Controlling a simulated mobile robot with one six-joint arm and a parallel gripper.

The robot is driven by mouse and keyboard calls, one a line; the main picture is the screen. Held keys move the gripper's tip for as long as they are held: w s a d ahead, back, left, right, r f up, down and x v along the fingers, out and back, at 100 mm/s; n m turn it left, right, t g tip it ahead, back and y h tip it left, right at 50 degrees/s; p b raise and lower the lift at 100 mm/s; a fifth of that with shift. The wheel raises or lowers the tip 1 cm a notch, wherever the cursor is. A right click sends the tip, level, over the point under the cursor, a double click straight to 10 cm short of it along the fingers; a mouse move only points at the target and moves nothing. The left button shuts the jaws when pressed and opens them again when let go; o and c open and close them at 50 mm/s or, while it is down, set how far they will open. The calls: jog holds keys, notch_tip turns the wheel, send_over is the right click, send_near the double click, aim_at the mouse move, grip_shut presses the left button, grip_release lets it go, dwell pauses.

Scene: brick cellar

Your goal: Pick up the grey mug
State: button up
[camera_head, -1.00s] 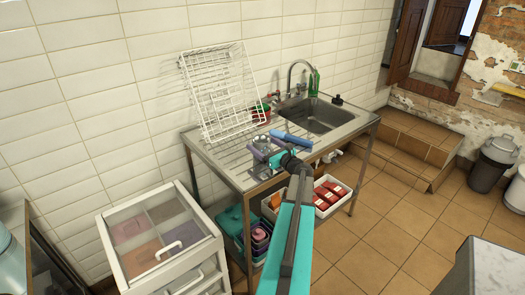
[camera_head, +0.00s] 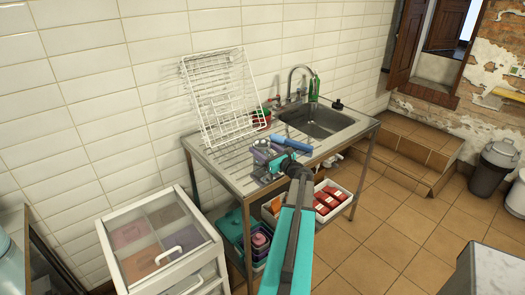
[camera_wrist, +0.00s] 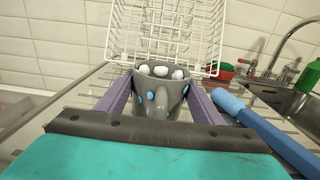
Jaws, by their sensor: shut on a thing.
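The grey mug (camera_wrist: 158,98) with light blue spots stands between the two purple fingers of my gripper (camera_wrist: 160,92) in the wrist view. The fingers are shut on its sides. Its handle points toward me, and several white rounded things show at its rim. In the head view my gripper (camera_head: 269,158) is over the front of the draining board, and the mug is mostly hidden by the fingers. I cannot tell whether its base touches the board.
A long blue thing (camera_wrist: 262,126) lies just right of the mug. A white wire rack (camera_head: 222,98) leans against the tiles behind. The sink (camera_head: 322,119) is to the right, with a red container (camera_wrist: 221,71) nearby. White drawers (camera_head: 208,245) stand at front left.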

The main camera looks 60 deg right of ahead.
jog(key=shift+r, duration=0.3)
jog(key=shift+r+b, duration=0.65)
jog(key=shift+r, duration=0.65)
jog(key=s+a+b, duration=0.1)
jog(key=s+a, duration=0.3)
jog(key=s, duration=0.2)
jog(key=s+a+r+b, duration=0.1)
jog(key=s+a+b, duration=0.1)
jog(key=s+a, duration=0.2)
jog(key=shift+r+b+v, duration=0.3)
jog(key=shift+v, duration=1.3)
jog(key=shift+s, duration=0.15)
